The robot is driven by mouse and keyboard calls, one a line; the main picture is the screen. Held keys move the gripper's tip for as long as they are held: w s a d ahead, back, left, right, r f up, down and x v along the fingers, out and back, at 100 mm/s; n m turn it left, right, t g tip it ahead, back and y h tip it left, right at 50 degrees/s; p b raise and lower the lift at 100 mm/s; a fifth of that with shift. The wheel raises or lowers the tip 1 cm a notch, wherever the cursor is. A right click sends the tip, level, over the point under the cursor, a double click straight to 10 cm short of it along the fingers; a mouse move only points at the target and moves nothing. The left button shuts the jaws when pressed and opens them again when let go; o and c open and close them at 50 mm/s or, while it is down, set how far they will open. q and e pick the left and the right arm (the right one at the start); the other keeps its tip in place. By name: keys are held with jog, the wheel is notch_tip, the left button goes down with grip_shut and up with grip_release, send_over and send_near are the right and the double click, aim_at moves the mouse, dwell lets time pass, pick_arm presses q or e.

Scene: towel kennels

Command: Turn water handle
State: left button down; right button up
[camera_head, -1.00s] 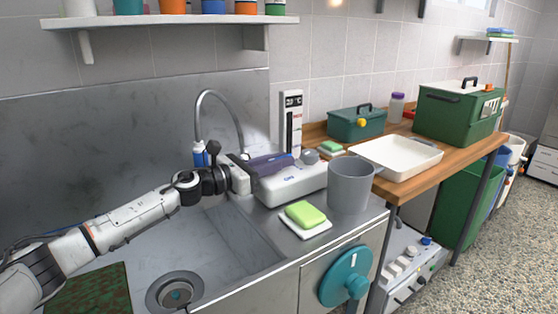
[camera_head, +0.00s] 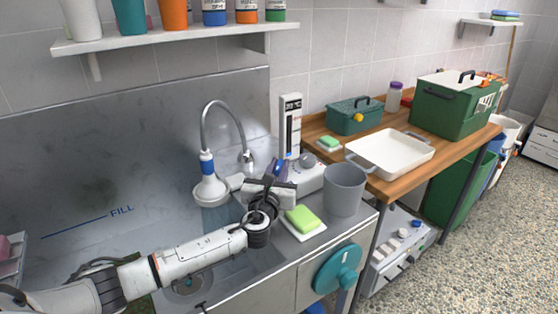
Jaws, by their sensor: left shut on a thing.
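A blue-purple handle (camera_head: 279,169) sits on a white box (camera_head: 308,175) at the back edge of the sink counter. My left gripper (camera_head: 272,186) is shut on the handle and hides much of it. The visible part of the handle looks short and points toward me. A curved metal tap (camera_head: 218,106) rises behind the sink, with a white and blue spray head (camera_head: 209,186) hanging over the basin. A pale bluish patch shows below the spray head; I cannot tell whether it is running water. My right gripper is not in view.
A green sponge (camera_head: 303,217) on a white dish and a grey bucket (camera_head: 344,188) stand close right of my gripper. A teal wheel (camera_head: 338,268) is on the cabinet front. A white tray (camera_head: 390,153) lies on the wooden bench. A shelf (camera_head: 175,38) hangs above.

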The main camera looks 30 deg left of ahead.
pick_arm(q)
jog(key=shift+d+n+g+y, duration=0.1)
jog(key=shift+n+g+y, duration=0.8)
jog(key=shift+n+y, duration=0.65)
jog(key=shift+y, duration=0.45)
jog(key=c, duration=1.6)
grip_release()
jog(key=shift+c, duration=0.2)
jog(key=v, duration=1)
jog(key=shift+d+r, duration=0.1)
jog(key=shift+r, duration=0.1)
